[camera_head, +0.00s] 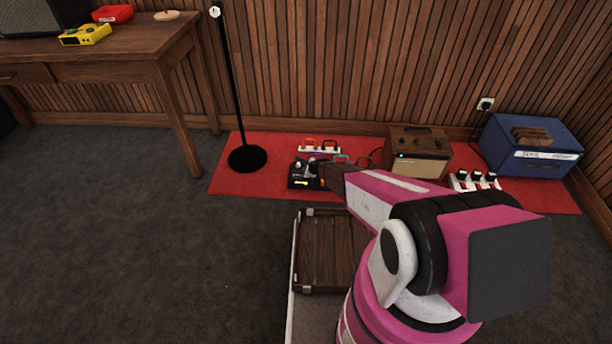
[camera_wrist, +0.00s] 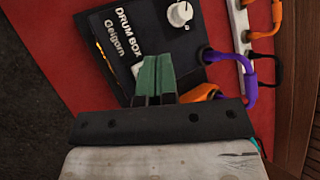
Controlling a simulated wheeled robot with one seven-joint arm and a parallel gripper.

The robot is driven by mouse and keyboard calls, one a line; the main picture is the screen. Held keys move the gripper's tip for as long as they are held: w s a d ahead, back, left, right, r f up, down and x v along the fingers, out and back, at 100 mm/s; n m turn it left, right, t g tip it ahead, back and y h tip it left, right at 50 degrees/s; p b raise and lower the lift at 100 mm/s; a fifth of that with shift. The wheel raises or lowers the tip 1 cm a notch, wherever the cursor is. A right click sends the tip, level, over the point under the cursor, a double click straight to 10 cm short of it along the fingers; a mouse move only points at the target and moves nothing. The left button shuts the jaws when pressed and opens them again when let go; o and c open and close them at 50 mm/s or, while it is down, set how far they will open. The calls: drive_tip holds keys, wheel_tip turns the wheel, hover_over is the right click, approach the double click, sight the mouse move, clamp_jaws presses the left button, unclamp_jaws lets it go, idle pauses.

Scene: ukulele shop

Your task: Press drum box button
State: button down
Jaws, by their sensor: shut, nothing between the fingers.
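The drum box (camera_head: 302,184) is a small black box on the red mat, with a yellow mark on its front side. In the wrist view the drum box (camera_wrist: 150,22) shows the label "DRUM BOX Geigorn" and a white knob (camera_wrist: 180,14). My gripper (camera_wrist: 156,62) is shut and empty. Its green fingertips overlap the box's face just beside the lettering; I cannot tell whether they touch it. They cover part of the face, and a small pale patch (camera_wrist: 138,73) shows beside them. I cannot make out a button clearly. In the head view my arm hides the box's right side.
A purple plug and cable (camera_wrist: 228,57) and an orange cable run beside the box. A white power strip (camera_head: 318,150) lies behind it. A brown amplifier (camera_head: 418,165), a blue case (camera_head: 530,148) and a black stand (camera_head: 247,158) stand on the red mat (camera_head: 230,180).

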drive_tip(key=shift+r, duration=2.45)
